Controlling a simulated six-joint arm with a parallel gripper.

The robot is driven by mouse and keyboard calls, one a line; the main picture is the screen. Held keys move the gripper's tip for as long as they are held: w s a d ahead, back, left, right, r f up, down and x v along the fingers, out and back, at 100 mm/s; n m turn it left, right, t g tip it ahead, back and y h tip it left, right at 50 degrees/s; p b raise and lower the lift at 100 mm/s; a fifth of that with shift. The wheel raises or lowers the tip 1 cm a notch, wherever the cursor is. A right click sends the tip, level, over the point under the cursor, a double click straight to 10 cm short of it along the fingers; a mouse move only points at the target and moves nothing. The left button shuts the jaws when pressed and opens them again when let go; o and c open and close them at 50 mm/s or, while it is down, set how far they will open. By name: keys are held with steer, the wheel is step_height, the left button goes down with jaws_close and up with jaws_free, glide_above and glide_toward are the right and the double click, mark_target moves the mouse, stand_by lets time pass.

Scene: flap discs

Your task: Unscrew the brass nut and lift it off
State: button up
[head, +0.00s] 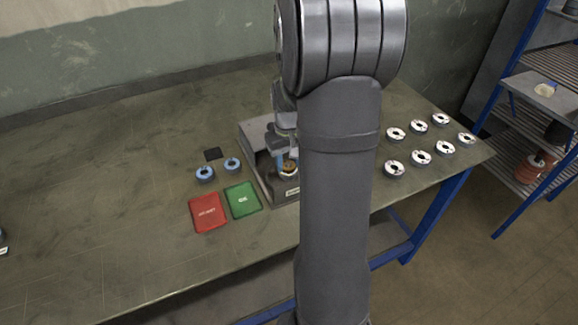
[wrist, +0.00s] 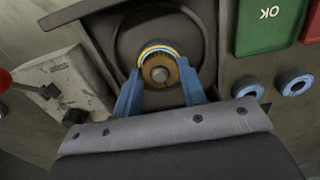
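The brass nut (wrist: 160,70) sits on a spindle in the round recess of the grey fixture (head: 250,139). A disc with a blue and yellow ring (wrist: 154,47) shows around the far side of the nut. My gripper (wrist: 159,76) is over the fixture, its two blue fingers apart on either side of the nut. A small gap seems to show beside each fingertip, and I see no clear contact. In the head view my gripper (head: 286,158) is partly hidden by my arm, with the brownish nut (head: 289,168) just below its fingers.
A red tray (head: 207,212) and a green tray (head: 242,200) lie left of the fixture, with two blue-rimmed discs (head: 205,174) behind them. Several white discs (head: 420,157) stand at the right. A red-knobbed lever (wrist: 5,80) is beside the fixture. The table's left is mostly clear.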

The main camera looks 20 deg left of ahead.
steer(key=c, duration=0.4)
steer(key=n, duration=0.5)
steer(key=shift+n, duration=0.4)
steer(key=n, duration=0.5)
steer(key=shift+n, duration=0.6)
steer(key=n, duration=0.4)
steer(key=shift+n, duration=0.4)
steer(key=n, duration=0.6)
steer(key=shift+r, duration=0.1)
steer(key=shift+r, duration=2.4)
